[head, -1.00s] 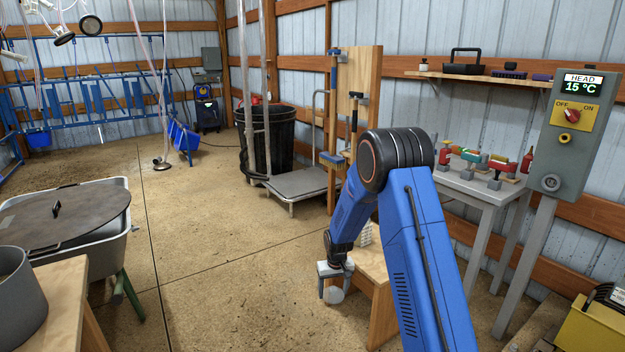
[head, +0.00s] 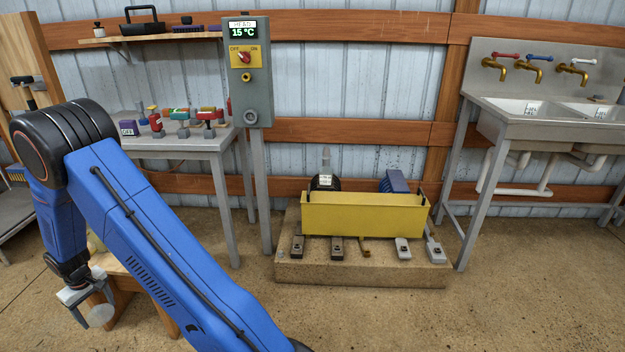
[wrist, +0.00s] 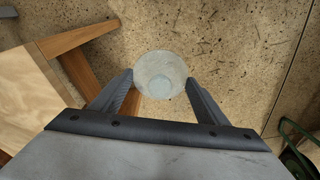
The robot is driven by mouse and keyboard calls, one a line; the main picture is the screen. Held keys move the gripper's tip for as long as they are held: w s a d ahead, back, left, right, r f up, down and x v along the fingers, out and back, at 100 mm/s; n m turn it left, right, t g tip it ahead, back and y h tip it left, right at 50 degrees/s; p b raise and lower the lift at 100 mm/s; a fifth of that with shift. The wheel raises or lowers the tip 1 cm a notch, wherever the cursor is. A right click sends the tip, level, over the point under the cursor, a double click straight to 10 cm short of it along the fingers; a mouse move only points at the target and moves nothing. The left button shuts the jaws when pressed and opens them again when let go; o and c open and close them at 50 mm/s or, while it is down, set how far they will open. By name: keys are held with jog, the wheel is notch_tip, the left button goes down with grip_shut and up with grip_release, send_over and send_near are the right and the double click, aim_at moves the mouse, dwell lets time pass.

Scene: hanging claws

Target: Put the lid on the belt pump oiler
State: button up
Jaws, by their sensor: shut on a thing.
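My gripper (head: 88,306) is low at the left in the head view, beside a wooden stool. It is shut on a pale, translucent round piece, which looks like the lid (head: 102,315). In the wrist view, the lid (wrist: 160,66) sits between the two dark fingertips (wrist: 160,80), above bare floor. The belt pump (head: 363,214), with its yellow guard, stands on a low block by the wall. A small pale upright part (head: 326,156), perhaps the oiler, rises behind the guard over a labelled black body. Its top is too small to make out.
The wooden stool (wrist: 25,85) is close left of my gripper in the wrist view. A grey control post (head: 251,85) stands left of the pump, near a grey table (head: 180,143). A sink (head: 545,125) stands right. The floor before the pump is clear.

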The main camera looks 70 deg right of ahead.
notch_tip(320, 180, up, 17)
dwell(1.2)
jog(key=shift+f, duration=0.1)
